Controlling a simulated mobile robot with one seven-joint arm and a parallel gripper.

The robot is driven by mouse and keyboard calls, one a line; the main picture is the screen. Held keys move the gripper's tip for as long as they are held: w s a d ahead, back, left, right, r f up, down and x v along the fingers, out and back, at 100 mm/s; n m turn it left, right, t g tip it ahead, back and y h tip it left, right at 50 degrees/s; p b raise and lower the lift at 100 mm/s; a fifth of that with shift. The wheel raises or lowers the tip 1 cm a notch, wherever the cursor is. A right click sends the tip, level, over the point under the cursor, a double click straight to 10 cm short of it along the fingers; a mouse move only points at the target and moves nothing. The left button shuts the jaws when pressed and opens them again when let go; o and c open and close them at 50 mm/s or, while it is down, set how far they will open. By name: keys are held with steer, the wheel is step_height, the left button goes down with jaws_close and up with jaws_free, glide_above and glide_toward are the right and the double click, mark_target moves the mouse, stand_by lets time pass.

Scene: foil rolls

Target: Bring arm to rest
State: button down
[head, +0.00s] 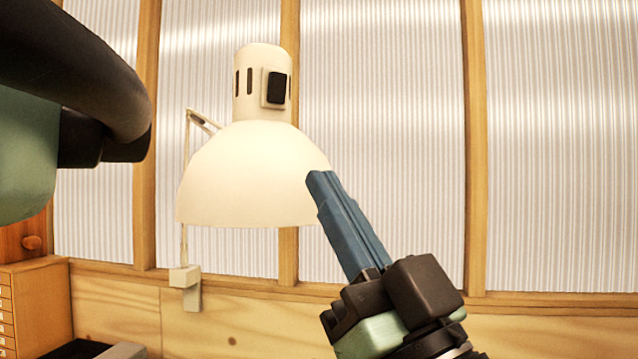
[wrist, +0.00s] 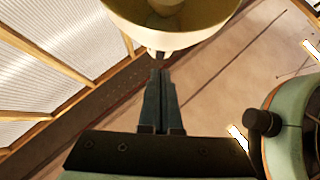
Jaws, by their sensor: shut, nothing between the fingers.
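My gripper (head: 320,180) is raised in the head view, with its blue fingers together and pointing up and to the left. The wrist view shows the same fingers (wrist: 160,75) shut with nothing held. The fingertips overlap the lower right rim of a cream desk lamp (head: 245,180) in the head view. In the wrist view the lamp's shade (wrist: 172,28) is just beyond the fingertips. I cannot tell whether they touch. No foil rolls are recognisable in either view.
A corrugated translucent wall with wooden posts (head: 474,150) stands behind the lamp. A wooden drawer cabinet (head: 40,300) is at the lower left. The lamp's clamp (head: 186,285) is fixed near a wooden rail. Open space lies to the right of my gripper.

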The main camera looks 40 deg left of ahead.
steer(key=shift+v, duration=0.95)
steer(key=shift+d+r, duration=0.1)
steer(key=shift+d, duration=0.15)
steer(key=w+d+m+t+h, duration=0.5)
steer(key=d+m+t+h, duration=0.3)
steer(key=t, duration=0.5)
steer(key=s+d+r+m+t+h, duration=0.2)
steer(key=d+m+t+h, duration=0.5)
steer(key=d+h, duration=0.6)
steer(key=s+h, duration=0.1)
steer(key=h, duration=0.4)
steer(key=shift+s+d+r+t+p, duration=0.2)
steer(key=shift+d+t+p, duration=0.1)
steer(key=shift+t+p, duration=0.1)
